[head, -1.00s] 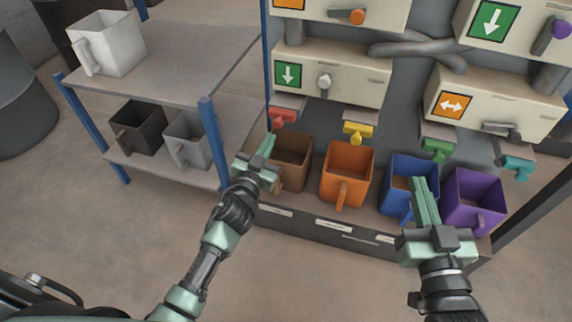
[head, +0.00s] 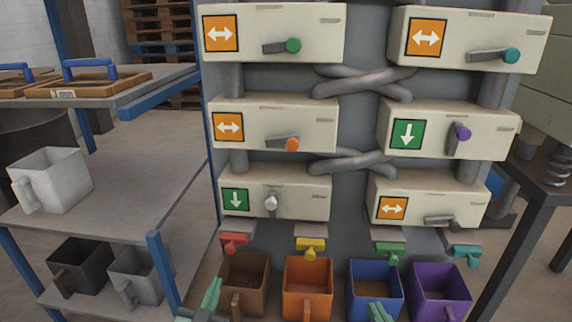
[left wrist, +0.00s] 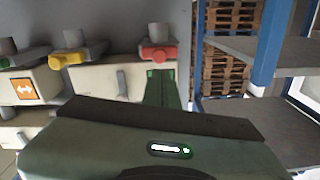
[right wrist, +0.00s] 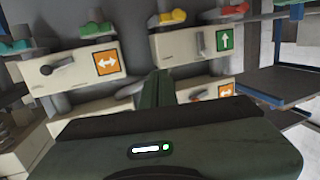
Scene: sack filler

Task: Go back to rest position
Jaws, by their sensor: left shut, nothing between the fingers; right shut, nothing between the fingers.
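My left gripper (head: 212,294) is shut and empty at the bottom of the head view, just left of the brown bin (head: 244,284). Its shut fingers (left wrist: 163,88) also show in the left wrist view, below the red spout. My right gripper (head: 378,312) is shut and empty at the bottom edge, in front of the blue bin (head: 374,290). Its shut fingers (right wrist: 156,88) show in the right wrist view against the panel boxes. Most of both arms is out of the head view.
An orange bin (head: 307,288) and a purple bin (head: 440,292) stand in the same row under coloured spouts. Lever boxes (head: 275,125) rise above. A shelf unit (head: 150,185) at left holds a white jug (head: 50,180) and two darker ones. A dark table (head: 545,190) stands at right.

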